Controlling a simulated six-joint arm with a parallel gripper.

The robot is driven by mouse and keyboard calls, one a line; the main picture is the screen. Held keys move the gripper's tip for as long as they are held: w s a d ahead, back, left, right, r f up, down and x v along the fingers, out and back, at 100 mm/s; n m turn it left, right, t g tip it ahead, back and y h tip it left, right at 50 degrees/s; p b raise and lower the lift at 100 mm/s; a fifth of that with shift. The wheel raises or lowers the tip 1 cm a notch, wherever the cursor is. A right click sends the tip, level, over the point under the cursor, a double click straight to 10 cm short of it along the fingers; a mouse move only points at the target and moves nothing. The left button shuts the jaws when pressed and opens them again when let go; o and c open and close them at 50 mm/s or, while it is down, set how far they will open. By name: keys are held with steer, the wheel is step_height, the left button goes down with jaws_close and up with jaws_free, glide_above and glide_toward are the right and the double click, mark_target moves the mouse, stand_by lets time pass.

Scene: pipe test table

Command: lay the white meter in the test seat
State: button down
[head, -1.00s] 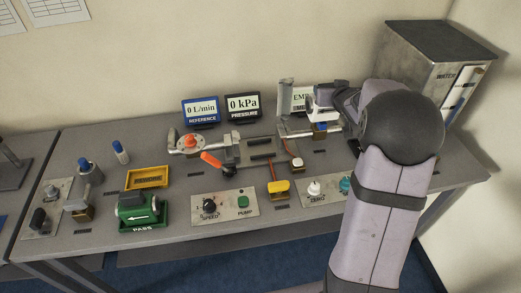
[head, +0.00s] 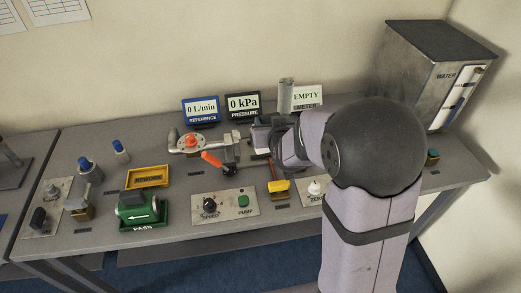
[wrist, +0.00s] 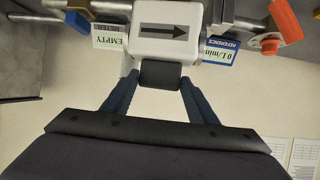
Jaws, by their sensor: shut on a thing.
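The white meter (wrist: 168,32), marked with a black arrow, is held in my gripper (wrist: 160,76), whose blue fingers are closed on it. In the head view only a small white part of the meter (head: 262,120) shows beside my gripper (head: 270,136); my arm hides the rest. The meter is over the test seat (head: 246,154), between metal fittings that show on both sides in the wrist view. I cannot tell whether it touches the seat. The left end of the seat has a metal clamp with an orange handle (head: 212,160).
Reference (head: 201,110) and pressure (head: 243,106) displays stand behind the seat, with the meter display (head: 307,96) reading EMPTY. A yellow tray (head: 147,177), a green PASS stand (head: 143,212) and a speed and pump panel (head: 226,204) are in front and left. A water tank (head: 432,70) stands right.

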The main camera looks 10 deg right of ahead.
steer(key=shift+w+a+r+m+h+p, duration=0.65)
steer(key=shift+w+r+h+p, duration=0.2)
steer(key=shift+w+r, duration=3.45)
step_height(320, 180, down, 14)
steer(key=b, duration=0.2)
steer(key=shift+w+f, duration=0.2)
steer(key=shift+w, duration=0.1)
steer(key=shift+f+p, duration=0.35)
steer(key=shift+f, duration=2.05)
steer(key=c, duration=0.7)
jaws_free()
steer(key=shift+s+f, duration=0.15)
